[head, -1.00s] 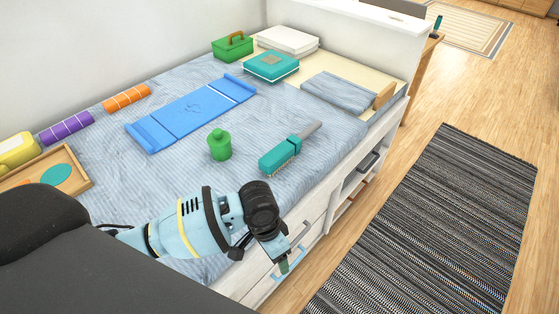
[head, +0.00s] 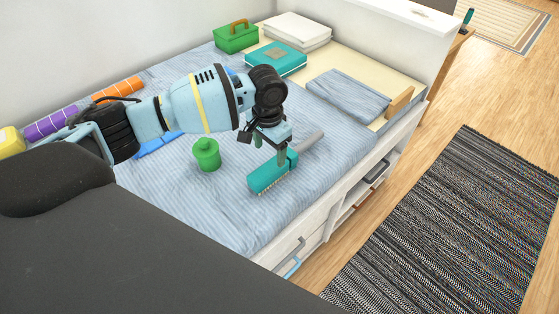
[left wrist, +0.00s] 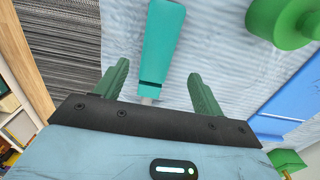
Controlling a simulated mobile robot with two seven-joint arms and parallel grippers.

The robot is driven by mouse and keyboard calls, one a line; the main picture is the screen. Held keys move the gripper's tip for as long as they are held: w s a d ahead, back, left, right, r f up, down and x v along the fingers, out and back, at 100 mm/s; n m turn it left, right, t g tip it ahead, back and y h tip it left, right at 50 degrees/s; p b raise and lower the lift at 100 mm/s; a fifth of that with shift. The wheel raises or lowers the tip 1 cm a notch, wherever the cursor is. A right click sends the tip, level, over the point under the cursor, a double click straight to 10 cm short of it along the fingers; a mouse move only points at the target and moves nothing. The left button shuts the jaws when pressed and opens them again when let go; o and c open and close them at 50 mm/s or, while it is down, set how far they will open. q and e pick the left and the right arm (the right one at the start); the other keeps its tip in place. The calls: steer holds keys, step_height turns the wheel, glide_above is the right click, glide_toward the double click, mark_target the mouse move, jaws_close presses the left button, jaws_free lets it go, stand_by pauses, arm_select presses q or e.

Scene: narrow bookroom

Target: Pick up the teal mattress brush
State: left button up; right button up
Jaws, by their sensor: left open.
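The teal mattress brush (head: 268,177) lies on the bed, its grey handle (head: 310,141) pointing to the back right and its bristles along the front edge. My left gripper (head: 270,157) is open and points down over the brush, near where the head meets the handle. In the left wrist view, the brush (left wrist: 161,45) shows ahead of and between the two green fingers of the left gripper (left wrist: 158,85), and the start of the handle shows just beyond the palm. I cannot tell whether the fingers touch it. My right gripper is not in view.
A teal box (head: 276,59), a green toolbox (head: 236,37) and a folded blue cloth (head: 347,95) lie farther back. The blue board is partly hidden by my arm. The front part of the bed (head: 215,205) is clear.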

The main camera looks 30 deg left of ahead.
mark_target(272, 166)
arm_select(q)
steer(key=shift+s, duration=0.15)
steer(key=shift+s+f, duration=0.15)
steer(key=shift+f, duration=0.05)
steer(key=shift+w+d+f+b, duration=0.15)
steer(key=shift+f+b, duration=0.1)
steer(key=shift+f, duration=1.6)
steer(key=shift+w+d+f+b, duration=0.1)
steer(key=shift+f+b, duration=0.1)
steer(key=shift+f, duration=1.6)
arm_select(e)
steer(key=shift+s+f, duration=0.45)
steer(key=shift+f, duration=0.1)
arm_select(q)
steer(key=shift+c, duration=0.3)
steer(key=c, duration=1.1)
steer(key=shift+c, duration=0.2)
steer(key=shift+r, duration=0.1)
